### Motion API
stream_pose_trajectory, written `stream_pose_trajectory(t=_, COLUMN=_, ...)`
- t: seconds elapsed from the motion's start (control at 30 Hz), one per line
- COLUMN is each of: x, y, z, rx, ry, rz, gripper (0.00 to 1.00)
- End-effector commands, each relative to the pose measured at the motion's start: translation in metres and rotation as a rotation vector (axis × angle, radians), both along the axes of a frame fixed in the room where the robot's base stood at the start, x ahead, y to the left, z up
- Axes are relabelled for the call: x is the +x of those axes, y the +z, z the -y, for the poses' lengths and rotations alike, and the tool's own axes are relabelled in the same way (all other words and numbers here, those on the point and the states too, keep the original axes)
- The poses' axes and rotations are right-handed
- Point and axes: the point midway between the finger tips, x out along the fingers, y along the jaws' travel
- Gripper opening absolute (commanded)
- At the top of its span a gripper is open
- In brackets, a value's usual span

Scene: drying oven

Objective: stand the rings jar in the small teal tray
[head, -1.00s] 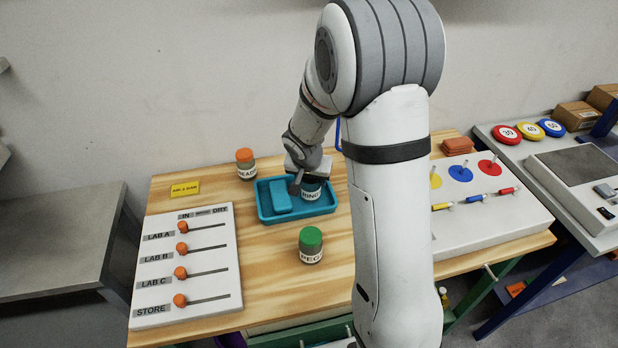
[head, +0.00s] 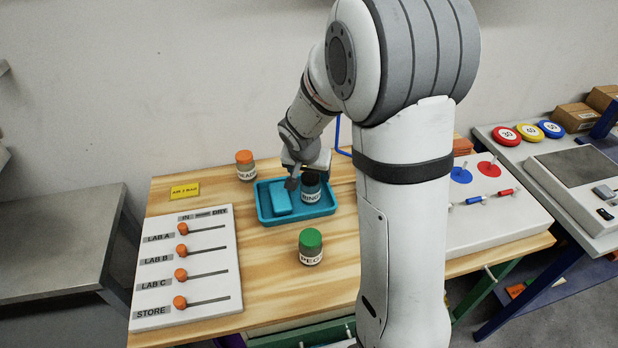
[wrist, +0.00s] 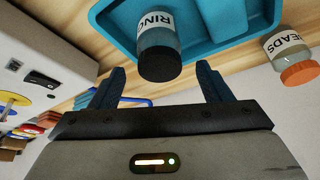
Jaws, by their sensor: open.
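The rings jar (head: 311,190), clear with a dark lid and a white label, stands upright inside the small teal tray (head: 262,212), at its right side. In the wrist view the jar (wrist: 157,42) has its lid toward me, and the tray (wrist: 118,27) floor lies around its base. My gripper (wrist: 160,82) is open, with one dark finger on each side of the lid and visible gaps to it. In the head view my gripper (head: 292,182) is just left of and behind the jar's top, partly hidden by my wrist.
A beads jar (head: 245,166) with an orange lid stands behind left; a green-lidded jar (head: 311,247) stands in front. A slider board (head: 190,265) lies left. Bare wood lies between it and the tray.

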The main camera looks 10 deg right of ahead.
Motion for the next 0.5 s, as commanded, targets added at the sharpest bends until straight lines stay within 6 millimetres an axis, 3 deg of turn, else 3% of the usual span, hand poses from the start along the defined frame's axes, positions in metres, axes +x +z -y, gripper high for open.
stream_pose_trajectory(t=0.2, x=-0.016, y=0.042, z=-0.008, rx=0.002, ry=0.001, rz=0.003, gripper=0.71)
stream_pose_trajectory(t=0.5, x=-0.031, y=0.072, z=-0.012, rx=-0.001, ry=0.008, rz=-0.001, gripper=0.71)
